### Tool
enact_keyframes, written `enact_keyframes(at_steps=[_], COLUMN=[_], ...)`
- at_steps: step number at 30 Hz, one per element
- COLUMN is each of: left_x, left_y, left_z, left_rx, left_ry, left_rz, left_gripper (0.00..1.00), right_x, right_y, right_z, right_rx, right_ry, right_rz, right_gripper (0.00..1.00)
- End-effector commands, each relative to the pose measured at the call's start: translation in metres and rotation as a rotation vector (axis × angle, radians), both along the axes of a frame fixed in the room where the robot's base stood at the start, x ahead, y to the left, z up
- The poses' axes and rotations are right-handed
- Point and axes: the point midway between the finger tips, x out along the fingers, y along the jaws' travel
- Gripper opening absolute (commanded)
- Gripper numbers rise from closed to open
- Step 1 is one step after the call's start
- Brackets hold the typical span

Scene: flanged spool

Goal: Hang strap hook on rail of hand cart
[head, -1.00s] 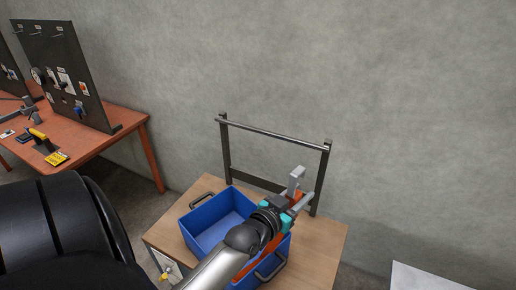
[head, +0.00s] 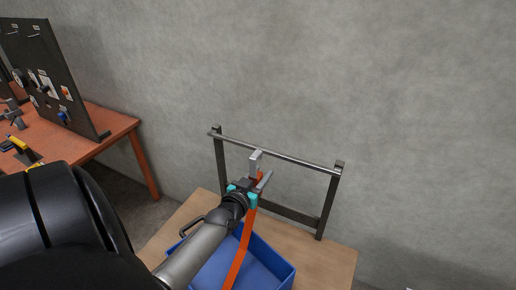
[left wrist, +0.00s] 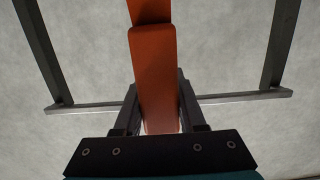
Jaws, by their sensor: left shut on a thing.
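My left gripper (head: 256,184) is shut on the orange strap (head: 241,252), in front of the hand cart's frame. The strap hangs down from it toward the blue bin. The grey hook (head: 256,161) points up above the fingers. Its top appears just under the cart's rail (head: 295,158) in the head view; I cannot tell the depth gap. In the left wrist view the strap (left wrist: 155,75) lies between the fingers and the rail (left wrist: 240,97) crosses behind; the hook is not clearly seen there. My right gripper is not in view.
The blue bin (head: 278,262) sits on the cart's wooden top (head: 325,262), partly hidden by my left arm. The frame's upright posts (head: 328,205) flank the rail. A red-brown table (head: 120,130) with a dark tool board (head: 50,75) stands left. A concrete wall is behind.

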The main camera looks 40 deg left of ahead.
Motion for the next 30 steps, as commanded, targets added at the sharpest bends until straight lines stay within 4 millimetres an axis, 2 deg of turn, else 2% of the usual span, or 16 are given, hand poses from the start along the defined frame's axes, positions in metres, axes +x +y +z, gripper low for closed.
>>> enact_keyframes(at_steps=[29,30], left_x=[0.076,0.076], left_y=[0.024,0.024], left_z=[0.0,-0.005], left_rx=[-0.001,-0.001], left_ry=[-0.004,-0.001], left_rz=[0.001,0.0], left_gripper=[0.0,0.0], right_x=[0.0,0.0], right_y=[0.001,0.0], right_z=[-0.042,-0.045], right_rx=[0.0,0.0], right_ry=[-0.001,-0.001], right_rz=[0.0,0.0], right_gripper=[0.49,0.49])
